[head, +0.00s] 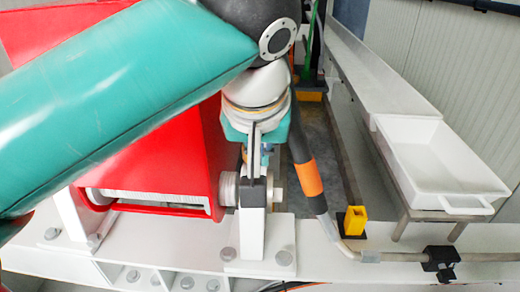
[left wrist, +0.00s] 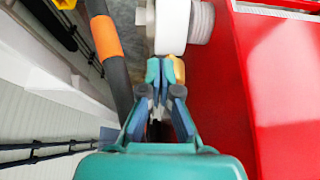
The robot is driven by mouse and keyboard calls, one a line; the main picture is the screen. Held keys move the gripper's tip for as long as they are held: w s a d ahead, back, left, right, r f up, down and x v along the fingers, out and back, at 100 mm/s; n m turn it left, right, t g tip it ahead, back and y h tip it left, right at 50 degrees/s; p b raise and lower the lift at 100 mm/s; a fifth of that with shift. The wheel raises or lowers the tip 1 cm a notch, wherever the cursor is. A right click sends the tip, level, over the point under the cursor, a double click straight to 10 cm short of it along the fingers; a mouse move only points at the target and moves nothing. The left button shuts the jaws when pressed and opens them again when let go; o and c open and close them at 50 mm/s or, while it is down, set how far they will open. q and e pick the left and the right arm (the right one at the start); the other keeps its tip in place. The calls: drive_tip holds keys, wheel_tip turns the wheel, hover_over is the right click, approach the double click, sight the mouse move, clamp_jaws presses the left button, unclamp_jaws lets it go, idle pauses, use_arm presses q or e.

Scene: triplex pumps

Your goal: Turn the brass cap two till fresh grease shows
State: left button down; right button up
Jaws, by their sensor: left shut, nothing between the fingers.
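My left gripper (head: 266,155) hangs down behind the white upright bracket (head: 251,205) in the head view, which hides most of its fingers. In the left wrist view its fingers (left wrist: 166,72) are shut, with the tips close to a round white part (left wrist: 173,27). A small tan, brass-like piece (left wrist: 179,69) shows right beside the fingertips. I cannot tell whether it is brass cap two or whether the fingers touch it. No grease can be made out. My right gripper is not in view.
A red housing (head: 170,150) stands left of the bracket. A dark hose with an orange band (head: 307,178) runs close on the right. A white tray (head: 440,165) is at the right, and a yellow block (head: 355,220) sits on the white frame beam (head: 195,240).

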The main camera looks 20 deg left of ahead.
use_arm(q)
drive_tip(key=shift+w+a, duration=0.15)
idle(0.4)
drive_tip(key=shift+a, duration=0.3)
idle(0.3)
drive_tip(key=shift+s+a, duration=0.3)
drive_tip(key=shift+a, duration=0.15)
drive_tip(key=shift+a+p, duration=0.4)
drive_tip(key=shift+a, duration=0.1)
drive_tip(key=shift+s, duration=0.35)
wheel_tip(320, 180, up, 6)
drive_tip(key=p, duration=0.5)
drive_tip(key=shift+p, duration=0.35)
